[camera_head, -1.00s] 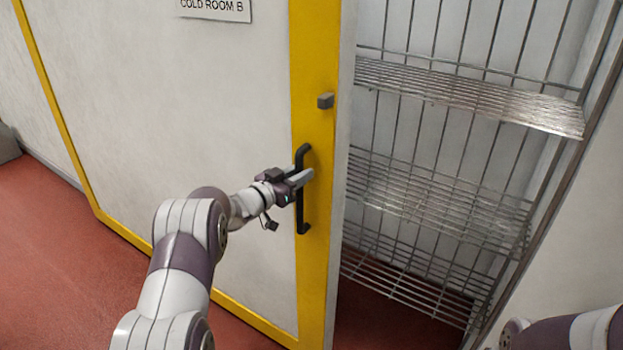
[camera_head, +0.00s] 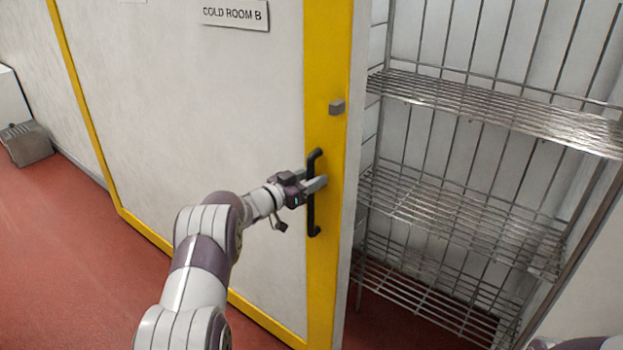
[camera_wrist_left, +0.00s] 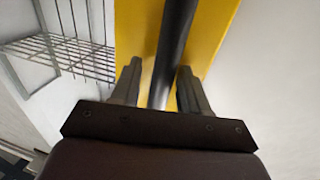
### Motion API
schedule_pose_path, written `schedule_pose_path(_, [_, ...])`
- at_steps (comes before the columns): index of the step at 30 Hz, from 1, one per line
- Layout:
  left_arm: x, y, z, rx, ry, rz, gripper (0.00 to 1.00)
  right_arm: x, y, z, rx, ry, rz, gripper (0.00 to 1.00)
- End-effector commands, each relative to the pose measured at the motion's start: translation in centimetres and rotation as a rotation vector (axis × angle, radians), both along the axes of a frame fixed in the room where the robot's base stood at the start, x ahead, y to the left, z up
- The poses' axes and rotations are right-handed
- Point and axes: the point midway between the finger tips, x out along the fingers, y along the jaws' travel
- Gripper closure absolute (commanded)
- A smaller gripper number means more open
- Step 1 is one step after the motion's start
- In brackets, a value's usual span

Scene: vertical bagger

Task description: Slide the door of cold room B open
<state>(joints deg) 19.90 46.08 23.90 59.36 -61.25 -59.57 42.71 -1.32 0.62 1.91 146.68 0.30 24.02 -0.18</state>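The door of cold room B (camera_head: 215,110) is a white panel with a yellow frame. It stands partly open, with a gap at its right edge. A black vertical bar handle (camera_head: 312,215) is on its yellow right stile and also shows in the left wrist view (camera_wrist_left: 174,40). My left gripper (camera_head: 318,181) is at the handle's middle. In the left wrist view its fingers (camera_wrist_left: 160,80) stand on either side of the bar, with a gap on the left and the right finger close to or touching it. My right gripper is out of view.
A wire shelf rack (camera_head: 480,100) stands in the opening to the right of the door. A small grey block (camera_head: 337,107) sits on the stile above the handle. A grey box-like object (camera_head: 27,143) is on the red floor (camera_head: 60,240) at far left.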

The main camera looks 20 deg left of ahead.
Motion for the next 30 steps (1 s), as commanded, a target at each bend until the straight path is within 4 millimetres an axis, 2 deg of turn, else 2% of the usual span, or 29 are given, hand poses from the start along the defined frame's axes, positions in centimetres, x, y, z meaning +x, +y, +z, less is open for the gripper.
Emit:
schedule_pose_path(8, [0.0, 0.0, 0.0, 0.000, 0.000, 0.000, 0.55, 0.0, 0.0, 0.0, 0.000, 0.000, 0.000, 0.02])
schedule_pose_path(11, [-0.8, 0.6, -0.1, 0.000, 0.001, 0.002, 0.55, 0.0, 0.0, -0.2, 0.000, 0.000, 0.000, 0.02])
schedule_pose_path(22, [-9.0, 5.1, -0.1, 0.000, 0.000, 0.004, 0.55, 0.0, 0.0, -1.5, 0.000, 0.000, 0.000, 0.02])
schedule_pose_path(25, [-10.3, 5.8, -0.1, 0.001, 0.000, 0.002, 0.55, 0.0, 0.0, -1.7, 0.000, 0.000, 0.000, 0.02])
schedule_pose_path(30, [-11.1, 6.2, 0.0, 0.000, 0.000, -0.001, 0.55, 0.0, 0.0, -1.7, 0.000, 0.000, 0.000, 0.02])
